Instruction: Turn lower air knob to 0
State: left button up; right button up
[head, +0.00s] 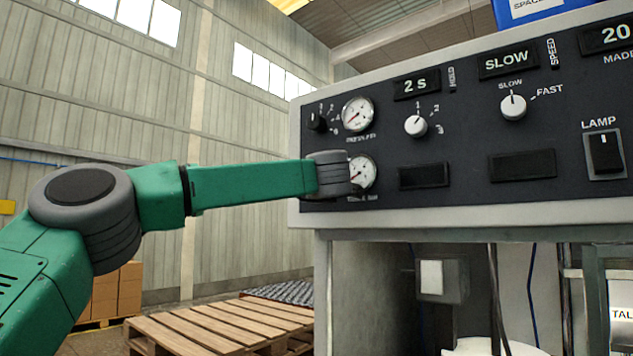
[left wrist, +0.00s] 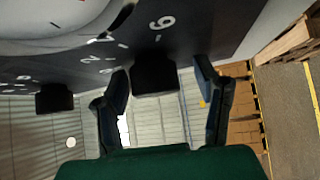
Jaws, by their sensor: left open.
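The lower air knob (left wrist: 155,74) is a black knob on the dark panel. In the left wrist view it sits between the two fingers of my left gripper (left wrist: 160,80), which is open around it. White numbers show on the panel beside the knob; its pointing direction cannot be told. In the head view my left gripper (head: 334,175) is at the panel's lower left and hides this knob. The lower gauge (head: 364,171) shows partly behind the gripper. The upper air knob (head: 317,121) is black, left of the upper gauge (head: 358,114).
The panel (head: 450,150) also carries a HOLD knob (head: 416,126), a SPEED knob (head: 513,106) and a lamp switch (head: 604,152). Wooden pallets (head: 215,325) and cardboard boxes (head: 115,295) stand on the floor at left. Open air surrounds my left arm.

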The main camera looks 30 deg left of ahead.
pick_arm(q)
jog(key=v, duration=1.1)
jog(key=shift+s+d+f, duration=0.15)
jog(key=shift+s+d, duration=0.1)
jog(key=shift+d, duration=0.05)
